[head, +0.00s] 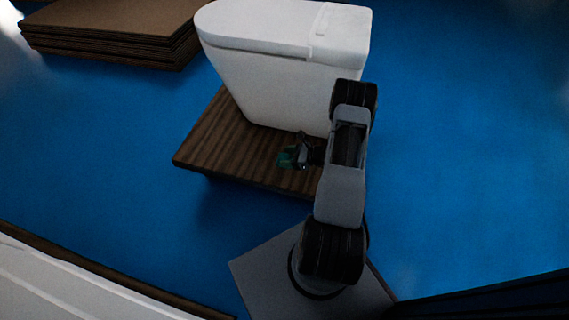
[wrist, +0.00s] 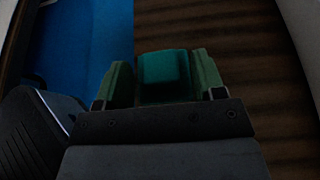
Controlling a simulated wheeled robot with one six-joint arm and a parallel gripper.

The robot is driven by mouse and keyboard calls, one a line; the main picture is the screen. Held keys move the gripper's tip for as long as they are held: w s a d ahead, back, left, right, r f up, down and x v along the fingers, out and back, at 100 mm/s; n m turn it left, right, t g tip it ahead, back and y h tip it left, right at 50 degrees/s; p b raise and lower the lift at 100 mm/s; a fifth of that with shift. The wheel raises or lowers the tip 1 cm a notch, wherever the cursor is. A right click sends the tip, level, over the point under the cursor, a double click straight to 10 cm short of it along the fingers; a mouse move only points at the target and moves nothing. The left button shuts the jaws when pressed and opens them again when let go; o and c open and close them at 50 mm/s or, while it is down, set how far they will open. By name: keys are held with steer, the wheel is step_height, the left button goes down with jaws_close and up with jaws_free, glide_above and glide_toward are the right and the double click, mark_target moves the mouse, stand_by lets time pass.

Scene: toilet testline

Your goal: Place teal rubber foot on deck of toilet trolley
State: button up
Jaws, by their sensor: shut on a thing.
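The teal rubber foot (wrist: 164,76) is between the two green fingers of my gripper (wrist: 165,82) in the wrist view. The gripper is shut on it. In the head view my gripper (head: 290,156) is over the front part of the brown wooden deck of the toilet trolley (head: 225,140), in front of the white toilet (head: 275,85). The foot shows there only as a small dark teal patch. I cannot tell whether the foot touches the deck or is held just above it.
The toilet stands on the rear part of the deck, close to my gripper and arm. A stack of brown boards (head: 110,35) lies at the back left. A white, brown-edged surface (head: 70,285) is at the lower left. The blue floor (head: 460,150) is clear at right.

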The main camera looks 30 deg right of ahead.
mark_target(285, 157)
steer(key=w+f, duration=0.1)
steer(key=w+f+b, duration=0.1)
steer(key=f, duration=0.1)
steer(key=w+f+b, duration=0.1)
steer(key=f, duration=0.1)
steer(key=shift+w+d+f, duration=0.1)
steer(key=shift+w+d, duration=0.3)
steer(key=shift+w+d+f+b, duration=0.1)
steer(key=shift+f+b, duration=0.5)
steer(key=shift+f, duration=0.95)
steer(key=shift+f, duration=0.2)
steer(key=o, duration=1)
steer(key=shift+r, duration=0.1)
steer(key=shift+c, duration=0.2)
